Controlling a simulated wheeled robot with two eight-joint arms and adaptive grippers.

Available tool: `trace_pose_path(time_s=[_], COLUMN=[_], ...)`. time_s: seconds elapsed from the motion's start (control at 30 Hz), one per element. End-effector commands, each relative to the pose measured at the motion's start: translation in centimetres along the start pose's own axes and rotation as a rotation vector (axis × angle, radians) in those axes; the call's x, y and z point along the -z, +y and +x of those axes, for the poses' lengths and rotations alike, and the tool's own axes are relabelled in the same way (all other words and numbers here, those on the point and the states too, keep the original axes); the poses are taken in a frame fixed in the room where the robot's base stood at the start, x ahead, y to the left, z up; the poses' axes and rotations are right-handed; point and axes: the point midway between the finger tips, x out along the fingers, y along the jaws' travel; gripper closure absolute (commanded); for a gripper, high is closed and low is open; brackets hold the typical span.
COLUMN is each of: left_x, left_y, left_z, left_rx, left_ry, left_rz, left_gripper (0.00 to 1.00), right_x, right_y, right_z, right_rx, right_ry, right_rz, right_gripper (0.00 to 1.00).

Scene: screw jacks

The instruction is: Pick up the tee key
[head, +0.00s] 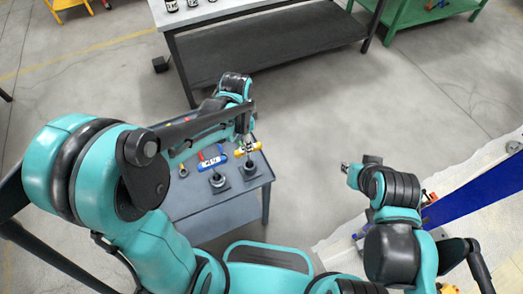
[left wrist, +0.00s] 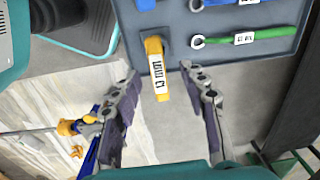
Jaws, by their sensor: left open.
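A yellow bar with a white label, which looks like the tee key (left wrist: 156,66), shows in the left wrist view at the edge of the grey table top. It also shows in the head view (head: 243,152), partly covered by my gripper. My left gripper (left wrist: 162,92) is open, its fingertips apart on either side of the bar's outer end, with no clear contact. In the head view the left gripper (head: 245,145) is above the table's right part. My right gripper (head: 347,168) is right of the table, away from the key; its jaws are too small to read.
The small grey table (head: 215,214) also holds a blue labelled bar (head: 211,163) and dark jacks (head: 218,180). Green (left wrist: 265,36) and blue pieces with rings lie near the yellow bar. A larger dark table (head: 270,45) stands behind. Open floor lies to the right.

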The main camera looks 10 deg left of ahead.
Motion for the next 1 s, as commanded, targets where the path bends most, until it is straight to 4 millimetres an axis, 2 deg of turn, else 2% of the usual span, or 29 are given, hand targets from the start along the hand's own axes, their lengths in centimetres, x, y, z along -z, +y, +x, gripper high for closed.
trace_pose_path(time_s=[0.17,0.5,0.73,0.83,1.0], left_x=[0.4,0.5,0.6,0.6,0.6], left_y=[-0.1,0.1,0.3,0.3,0.3], left_z=[1.5,4.9,8.5,9.2,9.0], left_rx=[-0.027,-0.027,-0.027,-0.027,-0.027], left_ry=[-0.023,-0.024,-0.024,-0.023,-0.023], left_rz=[0.056,0.058,0.057,0.057,0.056], left_gripper=[0.57,0.57,0.57,0.57,0.57], right_x=[-0.1,-1.0,-2.0,-2.2,-2.1], right_y=[0.0,0.0,0.0,0.0,0.0], right_z=[0.1,1.3,2.9,3.0,2.9], right_rx=[0.0,0.0,0.0,0.0,0.0], right_ry=[0.0,0.0,0.0,0.0,0.0], right_rz=[0.0,0.0,0.0,0.0,0.0], right_gripper=[0.79,0.79,0.79,0.79,0.79])
